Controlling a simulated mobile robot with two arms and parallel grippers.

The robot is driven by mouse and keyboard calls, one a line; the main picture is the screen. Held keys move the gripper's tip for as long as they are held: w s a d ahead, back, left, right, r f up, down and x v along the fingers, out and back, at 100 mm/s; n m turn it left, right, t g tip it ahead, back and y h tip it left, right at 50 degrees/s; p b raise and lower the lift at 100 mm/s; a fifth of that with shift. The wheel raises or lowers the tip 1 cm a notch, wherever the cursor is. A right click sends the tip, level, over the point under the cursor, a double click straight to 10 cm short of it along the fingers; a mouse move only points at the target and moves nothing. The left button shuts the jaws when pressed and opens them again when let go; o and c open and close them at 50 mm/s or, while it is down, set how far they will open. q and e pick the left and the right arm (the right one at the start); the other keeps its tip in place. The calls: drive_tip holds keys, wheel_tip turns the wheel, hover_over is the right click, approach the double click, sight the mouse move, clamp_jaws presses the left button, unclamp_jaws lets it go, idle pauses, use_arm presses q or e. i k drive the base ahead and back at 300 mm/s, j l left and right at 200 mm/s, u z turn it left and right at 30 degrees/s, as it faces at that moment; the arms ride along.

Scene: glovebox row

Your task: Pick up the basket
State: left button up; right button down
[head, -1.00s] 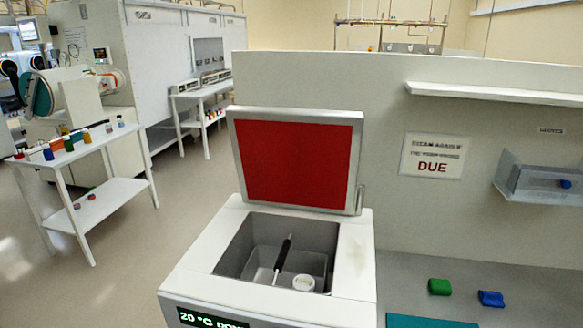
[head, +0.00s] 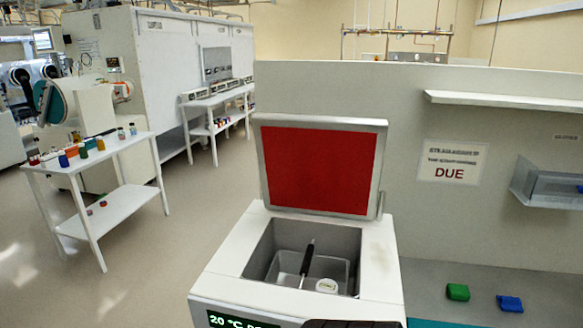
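The basket (head: 341,270) is a grey, open-topped container down inside the well of a white bath unit (head: 228,279). A black upright handle (head: 307,258) with a thin metal lower end stands at its left part. A small round white-lidded item (head: 327,286) is at its right. The unit's lid (head: 319,168), red inside with a grey frame, stands open behind the well. The basket's lower part is hidden by the front wall. Neither gripper can be made out. A dark ribbed shape (head: 352,324), perhaps part of my arm, shows at the bottom edge.
A green block (head: 458,292) and a blue block (head: 510,303) lie on the grey counter (head: 438,275) at right. A partition wall with a shelf (head: 500,98) rises behind. A white two-tier table (head: 115,152) with small bottles stands left. Open floor lies between.

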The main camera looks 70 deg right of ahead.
sight(297, 270)
drive_tip(key=i+j, duration=0.15)
drive_tip(key=i, duration=0.6)
drive_tip(key=i+j, duration=0.15)
drive_tip(key=i, duration=0.65)
drive_tip(key=i+l+z, duration=0.25)
drive_tip(key=z, duration=0.2)
drive_tip(key=i+z, duration=0.75)
drive_tip(key=z, duration=0.15)
drive_tip(key=i+j+z, duration=0.1)
drive_tip(key=i+z, duration=0.35)
drive_tip(key=i+j+z, duration=0.2)
drive_tip(key=z, duration=0.2)
drive_tip(key=i+l+z, duration=0.25)
drive_tip(key=i+z, duration=0.6)
drive_tip(key=z, duration=0.15)
drive_tip(key=i+z, duration=0.5)
drive_tip(key=i+j+z, duration=0.25)
drive_tip(key=z, duration=0.65)
drive_tip(key=i+z, duration=0.15)
drive_tip(key=z, duration=0.25)
drive_tip(key=j+z, duration=0.1)
drive_tip(key=z, duration=0.3)
drive_tip(key=i+j+z, duration=0.1)
drive_tip(key=z, duration=0.3)
